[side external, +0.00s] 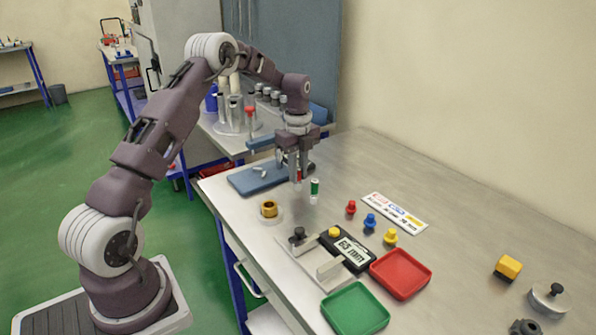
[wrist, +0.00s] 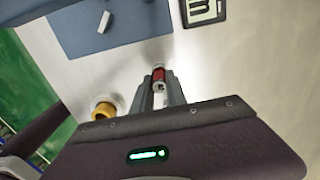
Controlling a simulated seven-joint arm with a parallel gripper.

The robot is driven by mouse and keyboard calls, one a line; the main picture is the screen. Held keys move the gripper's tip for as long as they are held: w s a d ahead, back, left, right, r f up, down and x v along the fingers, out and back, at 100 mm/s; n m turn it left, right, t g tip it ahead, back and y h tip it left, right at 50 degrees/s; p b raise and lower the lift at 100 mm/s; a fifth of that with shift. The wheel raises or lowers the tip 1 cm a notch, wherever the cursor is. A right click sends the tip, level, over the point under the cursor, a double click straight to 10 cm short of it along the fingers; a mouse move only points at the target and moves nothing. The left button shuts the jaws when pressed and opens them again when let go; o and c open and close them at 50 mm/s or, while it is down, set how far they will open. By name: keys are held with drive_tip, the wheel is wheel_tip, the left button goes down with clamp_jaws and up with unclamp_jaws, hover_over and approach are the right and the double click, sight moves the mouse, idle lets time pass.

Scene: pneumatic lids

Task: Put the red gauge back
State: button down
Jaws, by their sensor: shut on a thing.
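The red gauge (wrist: 158,77) is a small red cylinder with pale ends. It sits between the fingertips of my gripper (wrist: 160,92) in the wrist view. In the side view a red bit of it (side external: 298,174) shows between the fingers of my gripper (side external: 298,178), above the table; the fingers hide most of it. A green and white gauge (side external: 315,188) appears upright just right of the fingers in the side view. It does not show in the wrist view.
A blue mat (side external: 262,178) with a small pale piece lies left. In front are a black display unit (side external: 352,250), green tray (side external: 355,311), red tray (side external: 427,275) and coloured pegs (side external: 370,221).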

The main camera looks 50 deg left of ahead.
sight(299, 170)
drive_tip(key=c, duration=1.3)
unclamp_jaws()
wheel_tip(299, 170, up, 13)
drive_tip(key=s+d+r+n+t, duration=0.2)
drive_tip(key=s+d+r+n, duration=0.5)
drive_tip(key=d+r, duration=0.4)
drive_tip(key=s+d+f+n+t, duration=0.1)
drive_tip(key=s+d+n, duration=0.2)
drive_tip(key=s, duration=0.5)
drive_tip(key=s+d+f+n+t, duration=0.1)
drive_tip(key=s+d+n, duration=0.3)
drive_tip(key=s, duration=0.4)
drive_tip(key=s+d+f+n+t, duration=0.1)
drive_tip(key=s+d+n, duration=0.3)
drive_tip(key=s, duration=0.5)
drive_tip(key=shift+d+f+t, duration=0.3)
drive_tip(key=shift+d+f, duration=0.4)
drive_tip(key=shift+d, duration=0.05)
